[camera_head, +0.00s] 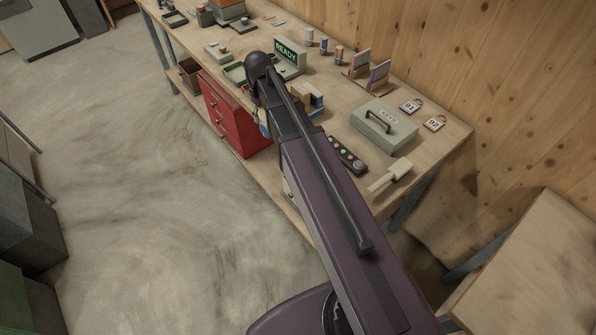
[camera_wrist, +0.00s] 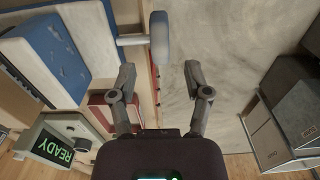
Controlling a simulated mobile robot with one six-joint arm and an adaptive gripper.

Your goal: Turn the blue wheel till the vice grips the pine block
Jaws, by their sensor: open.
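In the wrist view the blue wheel (camera_wrist: 160,40) shows edge-on at the top centre, on a pale shaft that runs left to the vice. My gripper (camera_wrist: 160,73) is open. Its two fingers stand on either side of the wheel's line, with the near rim about level with the fingertips; I see no contact. The vice (camera_wrist: 50,50) shows blue and cream parts at the upper left. In the head view the vice (camera_head: 316,99) is partly behind my arm. A tan, wood-coloured block (camera_head: 302,91) appears beside it; its gap to the jaws cannot be made out.
A READY display (camera_head: 287,53) stands on the bench behind the vice. A red drawer unit (camera_head: 229,115) sits under the front edge. A grey-green case (camera_head: 385,124), a mallet (camera_head: 390,175) and a dark button strip (camera_head: 347,155) lie to the right. The floor in front is clear.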

